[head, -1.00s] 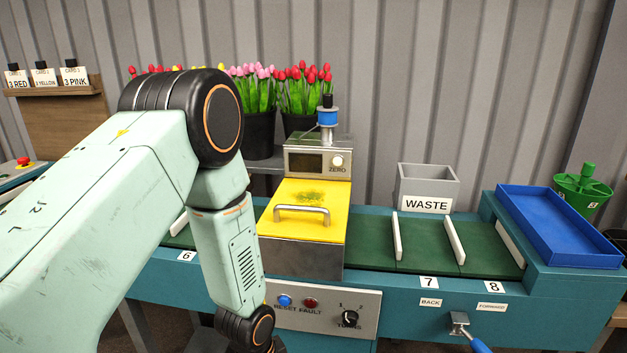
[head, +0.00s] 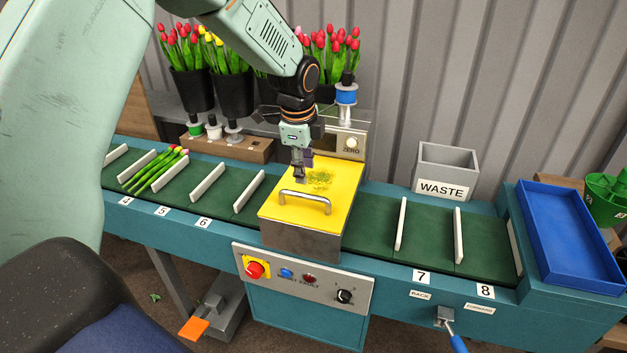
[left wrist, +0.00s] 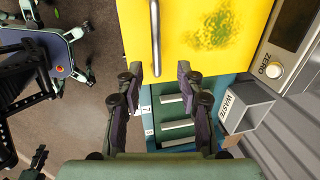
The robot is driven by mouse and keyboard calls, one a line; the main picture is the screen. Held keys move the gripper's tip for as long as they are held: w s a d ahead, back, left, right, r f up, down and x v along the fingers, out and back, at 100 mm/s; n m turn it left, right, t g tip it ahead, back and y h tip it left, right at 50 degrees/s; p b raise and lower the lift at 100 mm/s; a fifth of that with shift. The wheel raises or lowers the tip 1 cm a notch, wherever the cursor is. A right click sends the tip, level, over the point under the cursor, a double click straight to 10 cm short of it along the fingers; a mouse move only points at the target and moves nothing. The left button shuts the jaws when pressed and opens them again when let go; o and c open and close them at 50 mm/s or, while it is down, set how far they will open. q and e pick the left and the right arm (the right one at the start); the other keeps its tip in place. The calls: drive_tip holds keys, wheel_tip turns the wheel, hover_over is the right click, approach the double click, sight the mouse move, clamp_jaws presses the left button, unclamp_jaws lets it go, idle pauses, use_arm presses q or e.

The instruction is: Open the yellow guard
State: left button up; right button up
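The yellow guard (head: 340,200) lies flat over the steel box on the conveyor, closed. Its silver bar handle (head: 305,197) runs along the front part of the lid. A green-yellow smudge marks the lid behind the handle. My left gripper (head: 302,170) points down above the lid, just behind the handle in the head view. In the left wrist view, the gripper (left wrist: 160,76) has its two fingers wide apart with nothing between them. The handle (left wrist: 155,38) shows beyond the fingertips there, roughly in line with the gap. I cannot make out my right gripper.
The display unit with the ZERO knob (head: 351,143) stands behind the guard. A front panel holds a red button (head: 255,268). The grey WASTE bin (head: 446,168) and blue tray (head: 570,235) are to the right. Tulip buckets (head: 232,95) stand behind; a tulip bunch (head: 155,170) lies on the belt.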

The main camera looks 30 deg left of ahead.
sight(304, 194)
use_arm(q)
drive_tip(key=f, duration=0.1)
drive_tip(key=a+f, duration=0.1)
drive_tip(key=f, duration=0.3)
drive_tip(key=shift+s+a+f, duration=0.15)
drive_tip(key=shift+s+a, duration=0.05)
drive_tip(key=shift+s, duration=0.05)
drive_tip(key=shift+w+d+f, duration=0.15)
drive_tip(key=shift+w+f, duration=0.1)
drive_tip(key=shift+f, duration=0.2)
drive_tip(key=shift+w+d+f, duration=0.1)
drive_tip(key=shift+w+f, duration=0.15)
drive_tip(key=shift+f, duration=0.2)
drive_tip(key=shift+w+d+f, duration=0.2)
drive_tip(key=shift+d+f, duration=0.05)
drive_tip(key=shift+s+a+r, duration=0.1)
drive_tip(key=shift+s+a, duration=0.2)
drive_tip(key=shift+s, duration=0.05)
drive_tip(key=shift+a, duration=0.1)
drive_tip(key=shift+c, duration=0.5)
drive_tip(key=shift+w+d, duration=0.25)
drive_tip(key=shift+w, duration=0.05)
drive_tip(key=c, duration=0.4)
drive_tip(key=shift+c, duration=1)
drive_tip(key=shift+s+a, duration=0.1)
clamp_jaws()
